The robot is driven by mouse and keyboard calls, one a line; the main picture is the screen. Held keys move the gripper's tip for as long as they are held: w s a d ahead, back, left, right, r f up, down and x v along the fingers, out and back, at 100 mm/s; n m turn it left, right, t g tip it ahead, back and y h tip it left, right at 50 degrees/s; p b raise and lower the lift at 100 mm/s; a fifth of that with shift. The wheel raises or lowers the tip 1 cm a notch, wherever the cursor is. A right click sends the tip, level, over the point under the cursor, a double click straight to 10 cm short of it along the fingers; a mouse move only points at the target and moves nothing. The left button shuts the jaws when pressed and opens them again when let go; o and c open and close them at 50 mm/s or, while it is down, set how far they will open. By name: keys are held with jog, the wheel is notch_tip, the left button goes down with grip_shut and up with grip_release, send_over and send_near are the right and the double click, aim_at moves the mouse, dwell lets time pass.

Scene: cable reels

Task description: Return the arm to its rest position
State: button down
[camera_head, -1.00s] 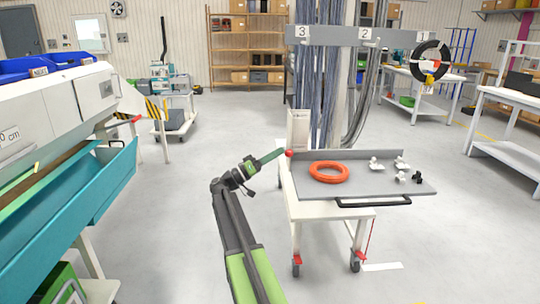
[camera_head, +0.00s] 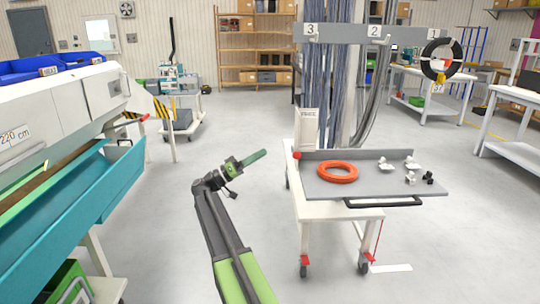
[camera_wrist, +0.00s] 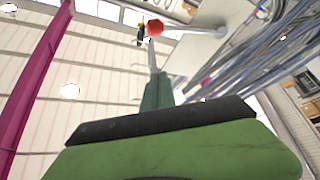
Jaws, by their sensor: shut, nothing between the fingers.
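My arm (camera_head: 232,245), green and black, reaches up from the bottom of the head view. My gripper (camera_head: 256,156) is at its end, over open floor left of the cart, pointing up and to the right. Its fingers look closed together, and nothing shows between them. In the wrist view the gripper (camera_wrist: 157,92) points up toward the wall and ceiling, with a red ball-shaped knob (camera_wrist: 162,30) beyond it.
A white cart (camera_head: 340,211) stands right of my gripper, carrying an orange ring (camera_head: 337,172) and several small fittings (camera_head: 412,164). The red knob (camera_head: 297,155) is at its left edge. A teal trough (camera_head: 75,215) stands left. Floor between is clear.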

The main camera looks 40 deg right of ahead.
jog(key=shift+w+a, duration=0.15)
jog(key=shift+a, duration=0.1)
dwell(0.3)
jog(key=s+a+f+n+t+y, duration=0.2)
jog(key=s+a+f+y, duration=0.15)
jog(key=a+f, duration=0.4)
jog(key=s+a+f+n+t+y, duration=0.35)
jog(key=a+f, duration=0.25)
jog(key=f, duration=0.3)
jog(key=s+a+f+n+t+y, duration=0.1)
jog(key=s+a+f+n+y, duration=0.15)
jog(key=a+f+y, duration=0.4)
jog(key=s+a+f+n+y, duration=0.2)
jog(key=a+f+y, duration=0.15)
jog(key=a, duration=0.25)
jog(key=s+a+f+n+y, duration=0.1)
jog(key=s+a+f+y, duration=0.1)
jog(key=s+a+f, duration=0.3)
jog(key=a+f+n+y, duration=0.2)
jog(key=a, duration=0.6)
notch_tip(320, 180, up, 28)
jog(key=n+p, duration=0.1)
jog(key=p, duration=2.7)
jog(key=shift+w+a+r+t+y, duration=0.15)
jog(key=shift+w+a+t+y, duration=0.15)
jog(key=shift+a+t, duration=0.15)
